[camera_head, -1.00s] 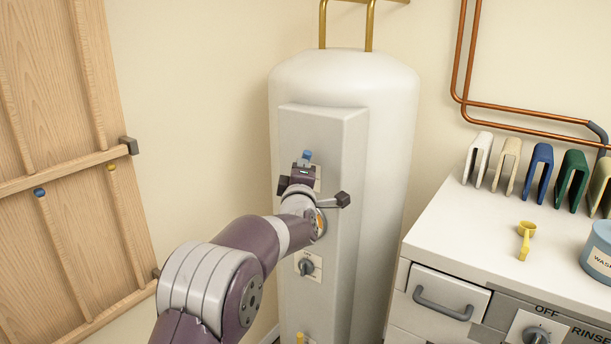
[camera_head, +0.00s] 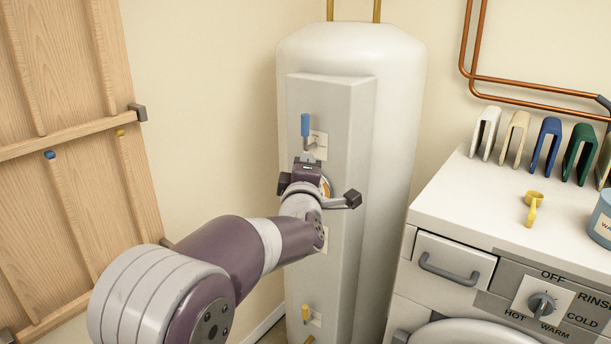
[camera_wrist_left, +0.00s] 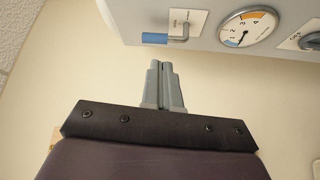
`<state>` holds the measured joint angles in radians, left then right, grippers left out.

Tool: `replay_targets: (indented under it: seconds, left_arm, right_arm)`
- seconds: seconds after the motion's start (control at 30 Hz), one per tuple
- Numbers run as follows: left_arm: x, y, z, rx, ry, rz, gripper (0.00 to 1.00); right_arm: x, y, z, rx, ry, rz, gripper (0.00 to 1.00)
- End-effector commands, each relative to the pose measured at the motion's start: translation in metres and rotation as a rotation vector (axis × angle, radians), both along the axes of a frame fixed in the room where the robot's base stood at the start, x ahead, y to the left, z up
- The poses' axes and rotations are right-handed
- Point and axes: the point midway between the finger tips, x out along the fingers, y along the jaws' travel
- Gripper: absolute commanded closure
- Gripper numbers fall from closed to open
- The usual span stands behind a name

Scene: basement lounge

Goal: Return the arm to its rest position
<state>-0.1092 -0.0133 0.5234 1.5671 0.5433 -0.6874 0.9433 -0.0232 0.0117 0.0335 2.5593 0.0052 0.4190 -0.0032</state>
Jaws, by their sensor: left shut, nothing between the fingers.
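My left arm reaches up from the lower left in the head view. My left gripper (camera_head: 307,158) is in front of the white boiler's grey panel, just below a blue-handled lever (camera_head: 305,127). In the left wrist view my left gripper (camera_wrist_left: 163,66) has its fingers shut together with nothing between them. They point toward the panel's edge, apart from the blue lever (camera_wrist_left: 155,39). A round gauge (camera_wrist_left: 247,29) shows to the right of the lever there; in the head view my wrist mostly covers it. My right gripper is not in view.
The white boiler (camera_head: 400,100) stands against the wall. A washing machine (camera_head: 445,205) is at the right, with a yellow scoop (camera_head: 533,205) and several coloured clips on top. A slatted wooden door (camera_head: 75,200) is at the left. A yellow-handled valve (camera_head: 305,313) sits low on the panel.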

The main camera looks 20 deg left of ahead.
Motion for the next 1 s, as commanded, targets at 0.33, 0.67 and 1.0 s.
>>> replay_targets:
  seconds: [0.33,0.67,1.0]
  left_arm:
    - [-0.011,-0.002,-0.001,0.000,0.000,0.001,1.00]
    - [-0.024,-0.034,-0.084,0.363,0.374,-0.189,1.00]
    - [-0.271,-0.029,-0.234,1.086,1.297,-1.067,1.00]
  right_arm:
    - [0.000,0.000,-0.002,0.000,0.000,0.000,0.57]
    - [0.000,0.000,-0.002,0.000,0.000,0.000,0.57]
    - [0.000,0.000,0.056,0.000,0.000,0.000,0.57]
